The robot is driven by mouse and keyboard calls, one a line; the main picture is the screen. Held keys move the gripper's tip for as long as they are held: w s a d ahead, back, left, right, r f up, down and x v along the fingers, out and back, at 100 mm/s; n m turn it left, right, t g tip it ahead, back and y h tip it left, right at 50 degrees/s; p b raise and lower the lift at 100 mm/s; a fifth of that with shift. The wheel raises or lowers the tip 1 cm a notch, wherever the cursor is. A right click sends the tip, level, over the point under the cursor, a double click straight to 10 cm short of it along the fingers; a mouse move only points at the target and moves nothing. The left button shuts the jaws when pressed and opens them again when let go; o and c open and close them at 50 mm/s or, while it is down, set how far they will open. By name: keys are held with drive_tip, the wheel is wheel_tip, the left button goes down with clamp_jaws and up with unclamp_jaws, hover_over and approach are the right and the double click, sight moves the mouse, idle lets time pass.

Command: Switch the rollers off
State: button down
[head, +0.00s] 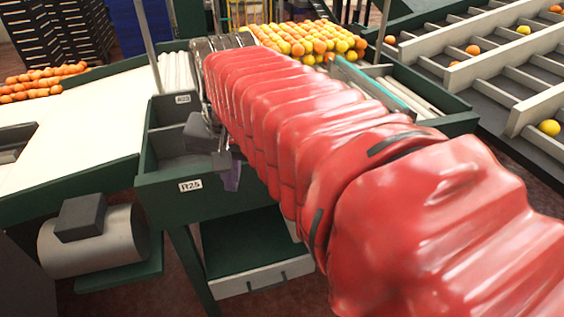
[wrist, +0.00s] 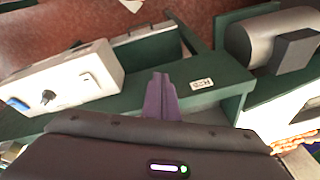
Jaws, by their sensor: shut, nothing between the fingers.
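My gripper (head: 232,176) hangs in front of the green machine side by the R25 label (head: 190,186). In the wrist view its purple fingers (wrist: 161,92) are together and empty, pointing at the green frame left of the label. A pale control box (wrist: 68,78) is left of the fingers, apart from them, with a dark knob (wrist: 48,97), a blue part (wrist: 17,104) and a light switch-like part (wrist: 90,79). The switch positions are too small to tell. In the head view my red-sleeved arm hides the box. White rollers (head: 176,72) show behind the gripper, and more rollers (head: 417,98) right of the arm.
A grey motor (head: 95,240) sits under the white belt (head: 75,150) at left. A green shelf with a pale drawer front (head: 262,280) is below my arm. Many oranges (head: 305,38) lie behind, and sorting lanes (head: 490,75) stand at right.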

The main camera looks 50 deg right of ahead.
drive_tip(key=s+d+r+m+g, duration=0.1)
drive_tip(key=s+d+r+m, duration=0.1)
drive_tip(key=d+m, duration=0.4)
drive_tip(key=s+d+r+m+g+y, duration=0.1)
drive_tip(key=s+d+r+m+g, duration=0.1)
drive_tip(key=d+m, duration=0.5)
drive_tip(key=s+d+r, duration=0.1)
drive_tip(key=d, duration=0.4)
drive_tip(key=shift+s+r, duration=0.2)
drive_tip(key=shift+r, duration=0.15)
drive_tip(key=shift+s+a, duration=0.1)
drive_tip(key=shift+a, duration=0.05)
drive_tip(key=shift+s+a+r, duration=0.25)
drive_tip(key=shift+s+a, duration=0.1)
drive_tip(key=shift+s, duration=0.2)
drive_tip(key=shift+r, duration=0.1)
wheel_tip(320, 180, up, 14)
drive_tip(key=s, duration=0.1)
drive_tip(key=shift+s+a+f, duration=0.25)
drive_tip(key=shift+s+a, duration=0.1)
drive_tip(key=shift+a, duration=0.1)
